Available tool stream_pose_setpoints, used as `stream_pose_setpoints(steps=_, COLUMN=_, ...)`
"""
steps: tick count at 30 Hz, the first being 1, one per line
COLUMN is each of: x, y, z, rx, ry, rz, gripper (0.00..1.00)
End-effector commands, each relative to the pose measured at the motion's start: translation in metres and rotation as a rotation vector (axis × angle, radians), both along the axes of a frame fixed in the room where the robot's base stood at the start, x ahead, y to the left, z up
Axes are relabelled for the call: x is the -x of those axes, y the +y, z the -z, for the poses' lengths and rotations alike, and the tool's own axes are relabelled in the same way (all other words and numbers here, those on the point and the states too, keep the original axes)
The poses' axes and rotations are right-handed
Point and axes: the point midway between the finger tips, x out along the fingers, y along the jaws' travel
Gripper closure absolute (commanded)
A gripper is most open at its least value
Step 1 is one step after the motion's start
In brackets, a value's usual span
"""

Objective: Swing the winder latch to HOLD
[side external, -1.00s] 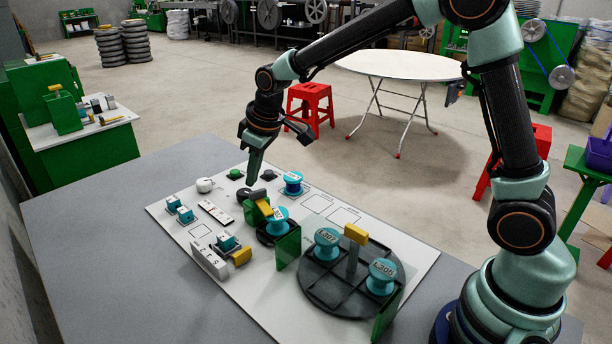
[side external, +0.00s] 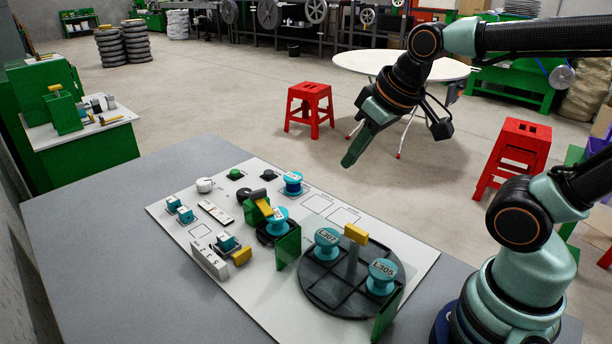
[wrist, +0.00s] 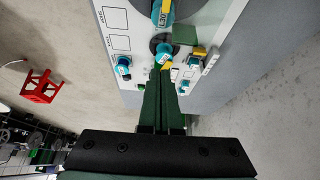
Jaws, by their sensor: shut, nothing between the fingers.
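On the white panel (side external: 190,236), a yellow lever on a green block, which looks like the winder latch (side external: 264,208), lies against a cyan spool (side external: 278,222). A green upright plate (side external: 288,247) stands beside that spool. No HOLD mark is readable. My gripper (side external: 352,160) is shut and empty, raised well above and to the right of the latch in the side view, clear of the panel. In the wrist view my closed fingers (wrist: 163,78) point toward the panel, and their tips partly overlap the winder area in the picture.
A dark round tray (side external: 318,292) holds two cyan spools, one labelled L307 (side external: 327,240) and one L305 (side external: 381,276), with a yellow-topped post (side external: 355,234) between them. A blue spool (side external: 293,184) stands behind the winder. Small cyan blocks (side external: 181,212) sit at the panel's left.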

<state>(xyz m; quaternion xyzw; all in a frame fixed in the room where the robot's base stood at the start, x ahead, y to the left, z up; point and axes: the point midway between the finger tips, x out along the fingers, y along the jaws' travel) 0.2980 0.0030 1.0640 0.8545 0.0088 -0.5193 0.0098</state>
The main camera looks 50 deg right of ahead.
Motion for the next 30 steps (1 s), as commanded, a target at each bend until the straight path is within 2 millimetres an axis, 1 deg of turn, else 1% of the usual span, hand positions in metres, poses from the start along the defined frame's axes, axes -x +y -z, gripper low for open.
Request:
stream_pose_setpoints(steps=2, x=0.008, y=-0.002, z=0.001, rx=-0.004, ry=-0.009, rz=0.015, gripper=1.00)
stream_pose_setpoints(steps=3, x=0.010, y=-0.003, z=0.002, rx=-0.006, ry=-0.011, rz=0.020, gripper=0.92)
stream_pose_setpoints(steps=5, x=0.012, y=-0.003, z=0.002, rx=-0.006, ry=-0.012, rz=0.022, gripper=0.69)
stream_pose_setpoints(steps=6, x=0.011, y=-0.003, z=0.001, rx=-0.004, ry=-0.009, rz=0.017, gripper=0.55)
stream_pose_setpoints(steps=8, x=0.007, y=-0.003, z=-0.002, rx=0.005, ry=0.001, rz=0.001, gripper=0.55)
stream_pose_setpoints(steps=11, x=-0.007, y=-0.002, z=-0.013, rx=0.035, ry=0.028, rz=-0.061, gripper=0.55)
stream_pose_setpoints(steps=15, x=-0.038, y=0.000, z=-0.030, rx=0.091, ry=0.084, rz=-0.192, gripper=0.55)
stream_pose_setpoints(steps=20, x=-0.078, y=0.003, z=-0.041, rx=0.150, ry=0.149, rz=-0.355, gripper=0.55)
stream_pose_setpoints(steps=25, x=-0.121, y=0.006, z=-0.042, rx=0.203, ry=0.214, rz=-0.530, gripper=0.55)
stream_pose_setpoints(steps=30, x=-0.162, y=0.010, z=-0.030, rx=0.244, ry=0.276, rz=-0.711, gripper=0.55)
